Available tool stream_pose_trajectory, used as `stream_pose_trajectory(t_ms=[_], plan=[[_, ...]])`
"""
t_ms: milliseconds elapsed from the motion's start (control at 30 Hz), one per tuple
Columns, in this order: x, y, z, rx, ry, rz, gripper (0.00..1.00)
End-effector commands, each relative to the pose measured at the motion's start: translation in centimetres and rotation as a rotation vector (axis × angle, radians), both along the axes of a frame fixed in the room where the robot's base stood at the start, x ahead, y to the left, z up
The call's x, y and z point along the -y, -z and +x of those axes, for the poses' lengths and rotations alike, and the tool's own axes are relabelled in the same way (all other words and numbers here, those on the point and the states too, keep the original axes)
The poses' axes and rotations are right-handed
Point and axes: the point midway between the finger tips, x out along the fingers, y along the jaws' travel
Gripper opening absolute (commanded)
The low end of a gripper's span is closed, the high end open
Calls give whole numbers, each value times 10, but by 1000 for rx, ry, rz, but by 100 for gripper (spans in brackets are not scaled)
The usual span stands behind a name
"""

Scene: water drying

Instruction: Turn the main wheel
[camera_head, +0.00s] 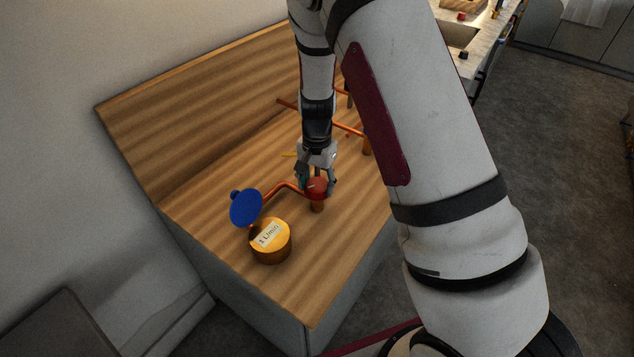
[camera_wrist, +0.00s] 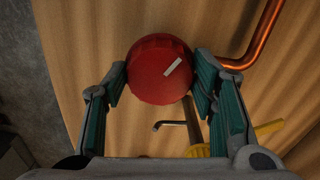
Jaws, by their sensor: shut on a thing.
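The main wheel is a red round knob (camera_head: 317,187) on top of a copper pipe fitting on the wooden counter. In the wrist view the red wheel (camera_wrist: 161,68) shows a white mark that slants up to the right. My gripper (camera_head: 318,181) points down at the wheel, with one finger on each side. In the wrist view the fingertips of my gripper (camera_wrist: 160,82) flank the wheel and are closed on it. The pipe under the wheel is mostly hidden.
A yellow piece (camera_wrist: 268,129) lies near the right finger. The wooden counter (camera_head: 315,285) is bare toward its front corner.

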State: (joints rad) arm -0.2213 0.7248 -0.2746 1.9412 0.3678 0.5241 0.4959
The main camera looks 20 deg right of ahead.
Motion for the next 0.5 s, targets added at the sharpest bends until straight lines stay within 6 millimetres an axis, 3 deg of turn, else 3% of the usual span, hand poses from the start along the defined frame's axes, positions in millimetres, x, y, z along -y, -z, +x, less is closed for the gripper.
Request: stream_pose_trajectory(t_ms=[500], plan=[[0, 0, 1, 1, 77, 0, 24]])
